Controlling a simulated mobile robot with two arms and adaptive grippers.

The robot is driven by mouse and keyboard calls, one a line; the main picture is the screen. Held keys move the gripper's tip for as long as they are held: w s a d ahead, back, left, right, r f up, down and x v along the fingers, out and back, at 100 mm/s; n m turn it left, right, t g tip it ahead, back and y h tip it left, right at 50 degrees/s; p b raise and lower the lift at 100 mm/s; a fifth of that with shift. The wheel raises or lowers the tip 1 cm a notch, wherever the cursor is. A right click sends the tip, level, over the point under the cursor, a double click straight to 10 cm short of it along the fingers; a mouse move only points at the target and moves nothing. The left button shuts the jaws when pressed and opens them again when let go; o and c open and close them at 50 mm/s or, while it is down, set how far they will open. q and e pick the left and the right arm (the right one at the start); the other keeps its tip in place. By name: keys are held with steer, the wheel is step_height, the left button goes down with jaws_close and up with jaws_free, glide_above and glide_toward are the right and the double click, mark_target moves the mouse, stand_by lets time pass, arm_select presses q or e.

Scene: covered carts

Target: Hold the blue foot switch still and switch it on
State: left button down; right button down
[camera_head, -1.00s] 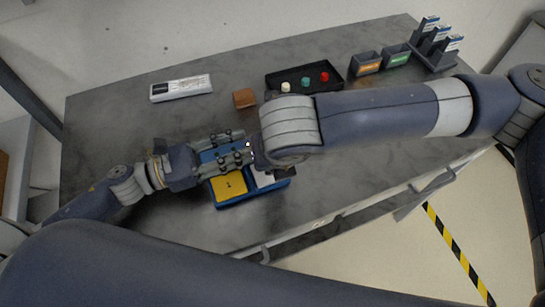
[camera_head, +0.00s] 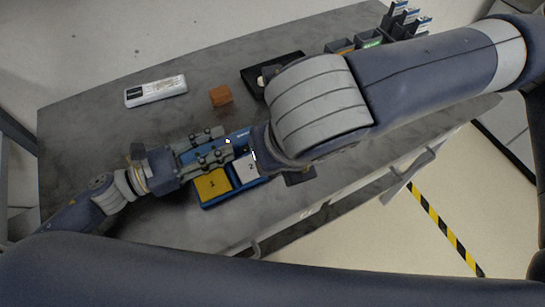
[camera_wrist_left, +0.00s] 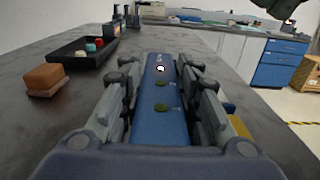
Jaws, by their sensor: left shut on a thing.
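The blue foot switch (camera_head: 208,204) lies on the grey table with a yellow pedal marked 1 (camera_head: 213,185) and a white pedal marked 2 (camera_head: 246,168). My left gripper (camera_head: 228,148) is shut on its blue housing, one finger on each side. In the left wrist view the housing (camera_wrist_left: 162,125) runs between the fingers. One small lamp (camera_wrist_left: 160,68) on it glows whitish, and two greenish spots nearer look unlit. My right arm's wrist covers the switch's right end in the head view. A dark part, perhaps my right gripper, shows cut off at the wrist view's top right; its jaws are unclear.
A brown block (camera_head: 221,96) and a white labelled box (camera_head: 155,91) lie behind the switch. A black tray (camera_head: 256,80) with coloured knobs is partly behind my right arm. Bins (camera_head: 369,39) and a rack (camera_head: 405,20) stand at the back right. The table's front edge is close.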

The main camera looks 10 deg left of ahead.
arm_select(q)
steer(key=c, duration=1.1)
jaws_free()
steer(key=shift+a, duration=0.1)
